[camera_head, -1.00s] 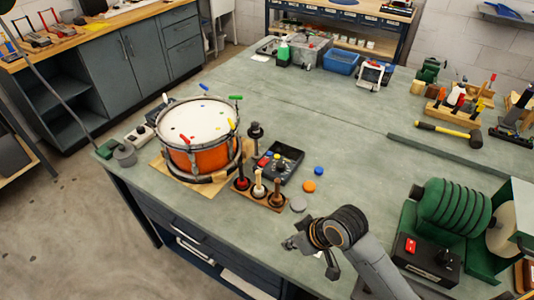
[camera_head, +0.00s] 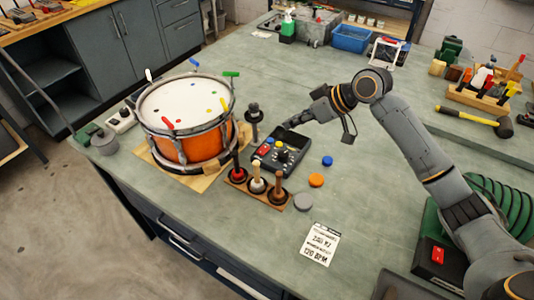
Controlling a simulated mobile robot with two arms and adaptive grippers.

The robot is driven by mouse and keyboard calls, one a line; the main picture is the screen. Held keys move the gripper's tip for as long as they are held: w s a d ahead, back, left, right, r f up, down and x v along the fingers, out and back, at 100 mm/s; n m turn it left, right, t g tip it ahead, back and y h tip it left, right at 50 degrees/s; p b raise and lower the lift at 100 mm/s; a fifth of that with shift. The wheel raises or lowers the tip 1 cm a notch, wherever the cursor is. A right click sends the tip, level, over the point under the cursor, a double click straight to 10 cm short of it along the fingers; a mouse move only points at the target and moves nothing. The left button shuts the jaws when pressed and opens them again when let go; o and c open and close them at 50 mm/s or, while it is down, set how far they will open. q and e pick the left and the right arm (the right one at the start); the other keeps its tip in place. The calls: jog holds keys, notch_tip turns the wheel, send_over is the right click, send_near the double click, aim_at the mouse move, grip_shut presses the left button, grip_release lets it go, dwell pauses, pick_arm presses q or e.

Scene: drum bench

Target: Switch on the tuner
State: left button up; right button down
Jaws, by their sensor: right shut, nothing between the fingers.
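The tuner (camera_head: 285,158) is a dark box with a red switch (camera_head: 263,150) at its left side, several small knobs and a dark screen. It lies on the bench just right of the drum (camera_head: 190,115). My right gripper (camera_head: 288,125) is shut and empty. Its tips are over the tuner's far edge, and I cannot tell whether they touch it. The tips look apart from the red switch in the picture. My left gripper is not in view.
A wooden rack with three upright handled tools (camera_head: 258,187) stands in front of the tuner. Blue, orange (camera_head: 316,180) and grey discs lie to its right. A yellow-handled hammer (camera_head: 470,119) lies far right.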

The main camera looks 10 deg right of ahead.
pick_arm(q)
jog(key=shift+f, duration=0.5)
pick_arm(e)
jog(key=shift+w+f, duration=0.1)
jog(key=shift+f, duration=0.4)
jog(key=p, duration=0.2)
send_over(257, 151)
jog(key=s+d, duration=0.2)
jog(key=d, duration=0.1)
jog(key=f, duration=0.7)
jog(key=shift+w+a, duration=0.25)
notch_tip(257, 151, down, 3)
jog(key=shift+s+r, duration=0.1)
jog(key=shift+r, duration=0.1)
jog(key=shift+s+f+p, duration=0.1)
jog(key=shift+f+p, duration=0.2)
jog(key=shift+f, duration=0.4)
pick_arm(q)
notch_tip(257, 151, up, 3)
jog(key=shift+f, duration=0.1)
